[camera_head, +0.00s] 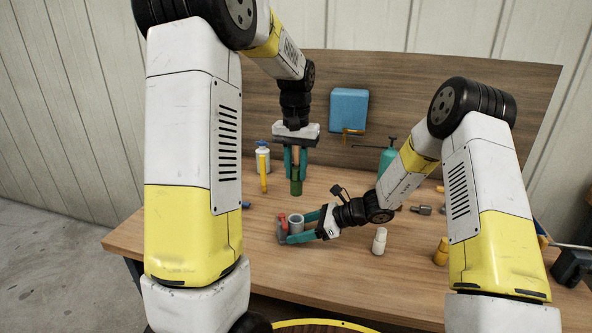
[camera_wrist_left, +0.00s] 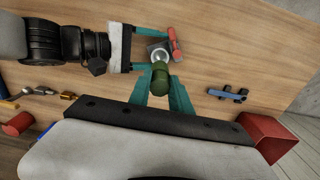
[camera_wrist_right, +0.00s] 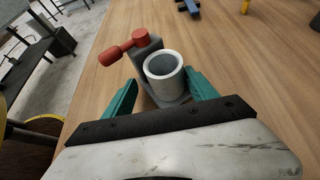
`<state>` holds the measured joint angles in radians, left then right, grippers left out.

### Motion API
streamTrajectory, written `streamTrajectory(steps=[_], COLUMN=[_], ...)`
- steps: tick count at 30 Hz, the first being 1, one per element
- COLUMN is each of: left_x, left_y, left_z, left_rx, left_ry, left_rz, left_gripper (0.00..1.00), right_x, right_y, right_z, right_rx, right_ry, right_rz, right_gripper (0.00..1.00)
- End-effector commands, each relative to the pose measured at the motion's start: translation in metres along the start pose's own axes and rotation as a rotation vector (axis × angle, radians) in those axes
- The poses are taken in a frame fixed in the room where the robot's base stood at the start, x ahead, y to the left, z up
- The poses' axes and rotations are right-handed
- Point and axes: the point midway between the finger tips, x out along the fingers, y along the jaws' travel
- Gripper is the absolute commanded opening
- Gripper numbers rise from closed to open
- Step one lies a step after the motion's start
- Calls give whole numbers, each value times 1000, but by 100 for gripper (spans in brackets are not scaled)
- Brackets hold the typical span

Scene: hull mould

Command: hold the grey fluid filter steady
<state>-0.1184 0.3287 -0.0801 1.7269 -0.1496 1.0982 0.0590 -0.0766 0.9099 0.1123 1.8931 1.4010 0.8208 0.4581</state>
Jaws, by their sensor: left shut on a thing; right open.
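The grey fluid filter (camera_head: 296,223) is an upright, open-topped cylinder on the bench. It sits against a dark grey holder (camera_wrist_right: 148,52) with a red handle (camera_wrist_right: 122,48). In the right wrist view the filter (camera_wrist_right: 164,75) stands between the fingers of my right gripper (camera_wrist_right: 160,90). That gripper is open around it, one finger on each side; contact is not clear. My left gripper (camera_head: 296,172) is shut on a green cylinder (camera_head: 296,188), held upright above the filter. In the left wrist view the green cylinder (camera_wrist_left: 160,80) partly hides the filter (camera_wrist_left: 161,57).
A white bottle (camera_head: 379,242) and a yellow bottle (camera_head: 441,251) stand right of my right gripper. A blue box (camera_head: 348,110) is on the back panel. The bench's front left is clear.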

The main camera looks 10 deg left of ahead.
Motion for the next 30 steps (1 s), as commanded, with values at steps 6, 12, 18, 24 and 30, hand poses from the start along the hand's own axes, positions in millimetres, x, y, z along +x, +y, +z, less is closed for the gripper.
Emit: streamTrajectory(steps=[6,12,18,24,30], left_x=[0,0,0,0,0], left_y=[0,0,0,0,0], left_z=[0,0,0,0,0], left_rx=[0,0,0,0,0], left_ry=[0,0,0,0,0], left_rz=[0,0,0,0,0], left_gripper=[0,0,0,0,0], right_x=[-1,-5,-8,-8,-8], right_y=[-1,-2,-1,-1,-1], right_z=[3,10,16,16,16], right_rx=[-3,-4,-4,-4,-4], right_ry=[-3,-5,-4,-5,-5], right_rz=[-2,-3,-2,-2,-2], right_gripper=[67,67,67,70,92])
